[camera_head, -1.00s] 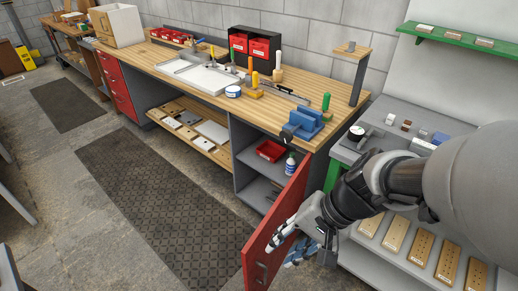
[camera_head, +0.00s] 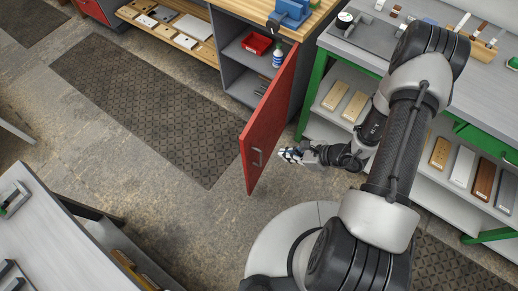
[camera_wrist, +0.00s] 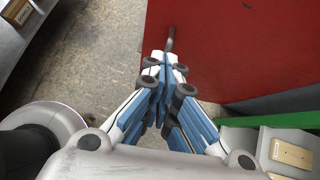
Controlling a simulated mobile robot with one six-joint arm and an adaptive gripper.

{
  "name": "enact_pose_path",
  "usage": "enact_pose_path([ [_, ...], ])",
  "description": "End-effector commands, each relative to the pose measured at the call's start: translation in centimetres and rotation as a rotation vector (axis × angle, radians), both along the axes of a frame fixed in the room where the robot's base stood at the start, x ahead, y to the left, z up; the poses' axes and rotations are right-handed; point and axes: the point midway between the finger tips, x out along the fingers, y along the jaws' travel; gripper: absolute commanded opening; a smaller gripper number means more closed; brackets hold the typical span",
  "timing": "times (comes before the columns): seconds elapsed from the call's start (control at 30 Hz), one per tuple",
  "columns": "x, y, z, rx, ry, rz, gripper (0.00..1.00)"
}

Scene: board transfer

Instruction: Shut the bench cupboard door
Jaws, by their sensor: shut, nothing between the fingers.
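The red cupboard door (camera_head: 266,124) stands wide open, swung out from the bench cupboard (camera_head: 240,70). Its grey handle (camera_head: 257,157) is near the free edge. My gripper (camera_head: 284,153) is shut and empty, just right of the door near the handle in the head view. In the wrist view the door (camera_wrist: 235,50) fills the upper right. The handle (camera_wrist: 170,38) shows just beyond my shut fingertips (camera_wrist: 165,62). I cannot tell whether they touch it.
Inside the cupboard are a red bin (camera_head: 256,43) and a bottle (camera_head: 278,58). A green-framed bench (camera_head: 318,75) with boards stands right of the door. A grey table (camera_head: 50,240) is at the lower left. The floor mat (camera_head: 140,100) is clear.

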Motion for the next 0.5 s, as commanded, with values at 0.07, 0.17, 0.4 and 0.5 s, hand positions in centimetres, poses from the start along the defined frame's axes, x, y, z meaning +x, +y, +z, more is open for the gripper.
enact_pose_path([
  [0.07, 0.1, 0.3, -0.6, 0.001, 0.004, -0.005, 0.00],
  [0.17, 0.5, 1.1, -1.5, 0.001, 0.004, -0.001, 0.00],
  [0.4, 2.2, 4.4, -5.0, 0.001, 0.004, 0.002, 0.00],
  [0.5, 2.9, 5.8, -6.4, 0.000, 0.002, 0.003, 0.00],
])
